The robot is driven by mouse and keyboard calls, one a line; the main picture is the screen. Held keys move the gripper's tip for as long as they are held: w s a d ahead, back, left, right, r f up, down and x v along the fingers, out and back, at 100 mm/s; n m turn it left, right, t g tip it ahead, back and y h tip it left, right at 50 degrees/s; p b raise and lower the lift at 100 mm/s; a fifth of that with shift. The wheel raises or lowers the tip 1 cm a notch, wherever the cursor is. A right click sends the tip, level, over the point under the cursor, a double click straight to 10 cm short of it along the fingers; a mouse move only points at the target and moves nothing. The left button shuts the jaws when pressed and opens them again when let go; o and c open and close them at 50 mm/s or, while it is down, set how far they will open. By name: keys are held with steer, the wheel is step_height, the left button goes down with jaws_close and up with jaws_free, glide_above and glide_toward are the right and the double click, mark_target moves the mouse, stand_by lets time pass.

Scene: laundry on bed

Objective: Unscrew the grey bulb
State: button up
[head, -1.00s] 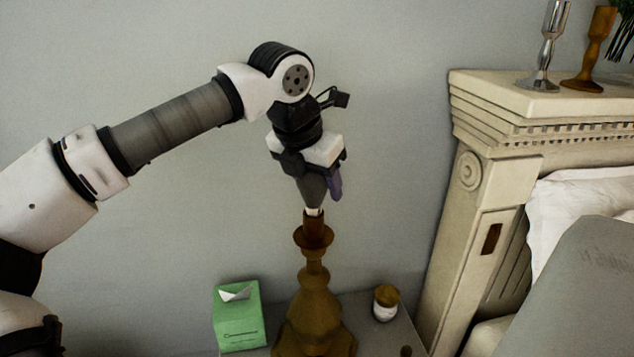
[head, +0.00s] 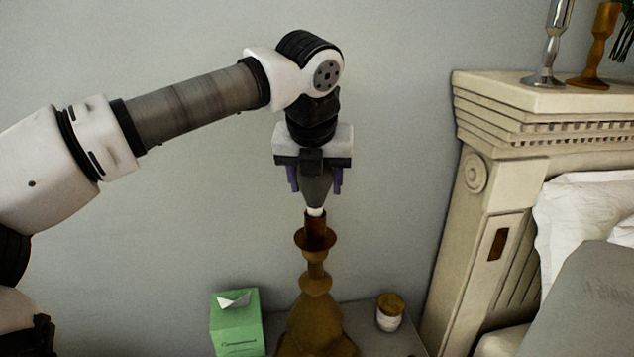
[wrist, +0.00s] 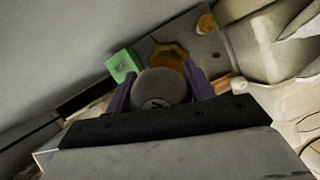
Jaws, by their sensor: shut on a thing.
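The grey bulb (head: 316,189) stands upright at the top of the brown lamp base (head: 315,318), with its white lower end at the lamp's socket (head: 316,228). Whether its thread is still inside the socket I cannot tell. My gripper (head: 316,180) points straight down from above and is shut on the bulb, one purple finger on each side. In the wrist view the bulb's round grey top (wrist: 160,88) sits between the two purple fingers, and part of the lamp base (wrist: 168,52) shows behind it.
A green tissue box (head: 236,322) and a small jar with a brown lid (head: 390,312) stand on the nightstand (head: 372,335) either side of the lamp. The carved headboard (head: 480,210) and bed are at the right. Two candlesticks stand on the headboard. The wall behind is bare.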

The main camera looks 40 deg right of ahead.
steer(key=shift+n, duration=0.5)
steer(key=shift+w+a+n+t+y, duration=0.15)
steer(key=shift+n+y, duration=0.25)
steer(key=shift+n, duration=0.45)
steer(key=shift+s+n+t+y, duration=0.1)
steer(key=shift+n+t+y, duration=0.25)
steer(key=shift+n, duration=0.5)
